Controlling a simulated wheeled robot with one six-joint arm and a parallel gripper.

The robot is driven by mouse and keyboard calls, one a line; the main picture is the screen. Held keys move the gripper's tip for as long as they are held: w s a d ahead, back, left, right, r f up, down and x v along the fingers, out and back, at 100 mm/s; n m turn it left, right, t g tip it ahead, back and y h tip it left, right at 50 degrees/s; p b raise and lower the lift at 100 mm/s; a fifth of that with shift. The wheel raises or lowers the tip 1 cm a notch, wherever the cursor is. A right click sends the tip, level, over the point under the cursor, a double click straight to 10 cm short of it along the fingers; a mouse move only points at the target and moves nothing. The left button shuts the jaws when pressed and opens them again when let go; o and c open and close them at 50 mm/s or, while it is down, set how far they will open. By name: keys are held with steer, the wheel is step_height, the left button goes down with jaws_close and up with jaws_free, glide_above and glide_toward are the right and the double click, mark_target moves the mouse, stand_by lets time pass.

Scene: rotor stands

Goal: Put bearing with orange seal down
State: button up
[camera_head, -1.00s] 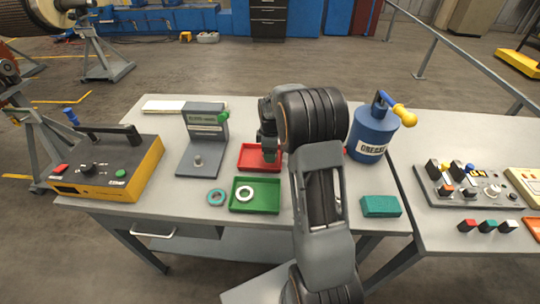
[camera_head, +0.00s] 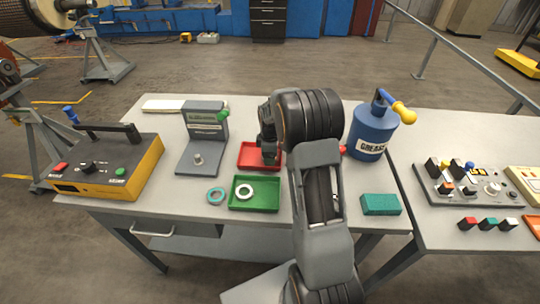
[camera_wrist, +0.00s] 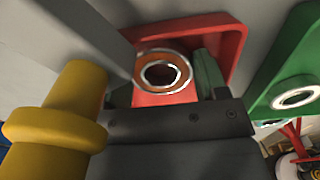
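The bearing with orange seal (camera_wrist: 163,70) is a shiny metal ring with an orange inner band, seen in the wrist view between the fingers of my gripper (camera_wrist: 165,85). The fingers look closed on its sides, though the left finger is partly hidden. In the head view my gripper (camera_head: 269,152) points down over the red tray (camera_head: 248,157), and my arm hides part of that tray. The red tray also shows in the wrist view (camera_wrist: 232,45) behind the bearing. I cannot tell whether the bearing touches the tray floor.
A green tray (camera_head: 268,207) holds a white-sealed ring (camera_head: 245,192). A teal-sealed ring (camera_head: 216,196) lies left of it. A grey stand (camera_head: 188,160) is left of the red tray. A blue grease can (camera_head: 367,135) and teal block (camera_head: 380,205) stand to the right.

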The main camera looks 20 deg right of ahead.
steer(key=o, duration=0.4)
steer(key=shift+s+f, duration=0.15)
steer(key=shift+f, duration=0.6)
steer(key=shift+o, duration=0.2)
steer(key=shift+a+r, duration=0.1)
steer(key=shift+r+p, duration=0.3)
step_height(320, 180, up, 12)
steer(key=f, duration=0.1)
steer(key=s+a+r+m, duration=0.3)
steer(key=s+a+r, duration=0.1)
steer(key=s+r, duration=0.15)
steer(key=s+a+m+t, duration=0.2)
steer(key=s+a+m, duration=0.1)
steer(key=s, duration=0.5)
steer(key=s+a+m+t, duration=0.1)
steer(key=s+a+m, duration=0.2)
steer(key=s+m, duration=0.3)
steer(key=shift+s+a+t, duration=0.4)
steer(key=shift+s, duration=0.7)
